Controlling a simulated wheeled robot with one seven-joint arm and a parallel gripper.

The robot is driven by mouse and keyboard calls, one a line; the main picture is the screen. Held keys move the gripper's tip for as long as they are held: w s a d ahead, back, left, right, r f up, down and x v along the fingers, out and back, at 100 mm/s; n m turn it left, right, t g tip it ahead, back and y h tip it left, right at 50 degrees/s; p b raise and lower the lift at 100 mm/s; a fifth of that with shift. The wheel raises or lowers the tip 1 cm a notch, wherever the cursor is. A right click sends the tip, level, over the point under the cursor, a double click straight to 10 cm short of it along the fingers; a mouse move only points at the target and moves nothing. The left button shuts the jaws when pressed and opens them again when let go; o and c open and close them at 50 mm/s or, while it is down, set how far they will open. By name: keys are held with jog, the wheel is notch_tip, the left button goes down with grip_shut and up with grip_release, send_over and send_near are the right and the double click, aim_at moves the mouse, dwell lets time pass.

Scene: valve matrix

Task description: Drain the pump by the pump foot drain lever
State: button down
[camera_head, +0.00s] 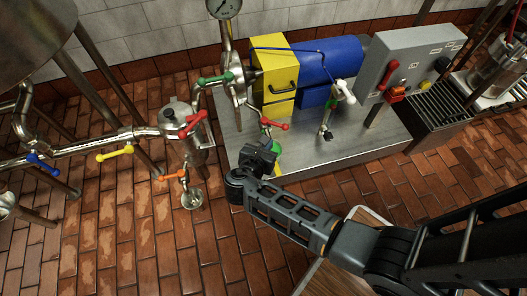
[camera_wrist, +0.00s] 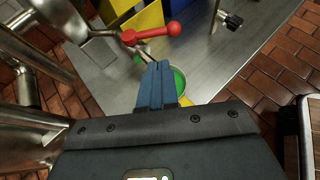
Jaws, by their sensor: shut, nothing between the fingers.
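The pump shows in the head view as a blue motor (camera_head: 318,58) with a yellow housing (camera_head: 275,75) on a steel plinth (camera_head: 345,152). A red lever (camera_head: 274,124) sits low at the housing's front; it looks like the pump foot drain lever. In the wrist view this red lever (camera_wrist: 150,34) lies just beyond my fingertips, with a gap seen between. My gripper (camera_head: 264,150) is over the plinth's front edge, its fingers (camera_wrist: 158,66) shut together and empty. A green round thing (camera_wrist: 179,80) lies below the fingers, partly hidden by them.
Left of the pump, pipes carry a green lever (camera_head: 216,79), a red lever (camera_head: 194,124), an orange lever (camera_head: 171,177), a yellow lever (camera_head: 115,153) and a blue lever (camera_head: 43,164). A grey control box (camera_head: 405,65) stands right. Brick floor lies in front.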

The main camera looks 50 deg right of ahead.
aim_at(278, 126)
jog(key=b+x, duration=0.2)
jog(key=x, duration=0.4)
jog(key=shift+d+r, duration=0.1)
jog(key=shift+d, duration=0.1)
jog(key=shift+w+d, duration=0.35)
jog(key=shift+d, duration=0.5)
jog(key=shift+d, duration=0.1)
